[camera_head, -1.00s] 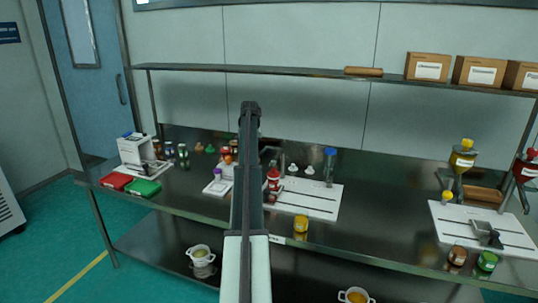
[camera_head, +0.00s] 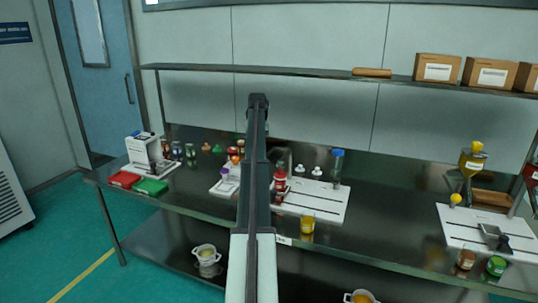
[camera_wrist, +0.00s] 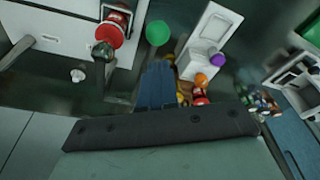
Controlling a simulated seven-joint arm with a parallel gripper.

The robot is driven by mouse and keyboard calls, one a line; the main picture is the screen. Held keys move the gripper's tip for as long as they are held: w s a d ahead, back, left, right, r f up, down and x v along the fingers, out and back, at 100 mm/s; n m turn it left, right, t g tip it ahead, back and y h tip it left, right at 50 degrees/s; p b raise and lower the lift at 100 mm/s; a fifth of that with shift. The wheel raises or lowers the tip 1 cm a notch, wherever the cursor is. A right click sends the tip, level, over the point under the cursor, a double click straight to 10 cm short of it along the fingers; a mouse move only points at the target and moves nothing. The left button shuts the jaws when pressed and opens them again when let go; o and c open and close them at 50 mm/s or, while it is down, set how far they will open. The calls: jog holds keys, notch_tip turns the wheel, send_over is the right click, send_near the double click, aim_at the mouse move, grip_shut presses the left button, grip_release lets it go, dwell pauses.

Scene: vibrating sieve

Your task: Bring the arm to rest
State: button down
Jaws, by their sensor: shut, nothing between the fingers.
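My arm (camera_head: 254,200) rises from the bottom middle of the head view, in front of the bench, its dark top end (camera_head: 257,102) against the back wall. My gripper is hidden behind the arm there. In the wrist view, its blue-grey fingers (camera_wrist: 156,72) show beyond a dark bar, close together and shut, with nothing seen held. They appear above the bench, between a white board (camera_wrist: 65,28) with a red-topped item (camera_wrist: 108,32) and a white tray (camera_wrist: 208,42). I cannot tell the height above the bench.
The dark bench (camera_head: 385,215) holds the sieve board (camera_head: 322,202), a blue-capped bottle (camera_head: 337,165), a yellow jar (camera_head: 307,225), red (camera_head: 124,179) and green (camera_head: 150,187) boxes, and a funnel stand (camera_head: 470,165) at the right. A shelf (camera_head: 300,71) with cartons (camera_head: 437,68) runs above.

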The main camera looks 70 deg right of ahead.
jog(key=w+a+f+n+y, duration=0.1)
jog(key=w+a+f, duration=0.6)
jog(key=a+f, duration=0.4)
jog(key=w+a+f+n+y, duration=0.1)
jog(key=w+a+f+n, duration=0.1)
jog(key=w+a+f, duration=0.95)
jog(key=s+a+f+n+g+y, duration=0.1)
jog(key=s+a+f+n+g, duration=0.1)
jog(key=a+f, duration=1.45)
jog(key=s+a+f+n+g+y, duration=0.1)
jog(key=s+a+f+g, duration=0.1)
jog(key=a+f, duration=1.45)
jog(key=s+a+f+n+g, duration=0.1)
jog(key=s+a+f, duration=0.1)
jog(key=s+a, duration=0.55)
jog(key=s+a+f+n+h, duration=0.15)
jog(key=s+a, duration=0.35)
jog(key=a, duration=0.6)
jog(key=s+a+f+n+g+y, duration=0.1)
jog(key=s+a+f, duration=0.2)
jog(key=s+a, duration=0.45)
jog(key=s+a+n+g, duration=0.1)
jog(key=s+a, duration=0.3)
jog(key=s, duration=0.2)
jog(key=s+a+n+g+h, duration=0.1)
jog(key=s+a, duration=0.3)
jog(key=s, duration=0.3)
jog(key=shift+a+f, duration=0.25)
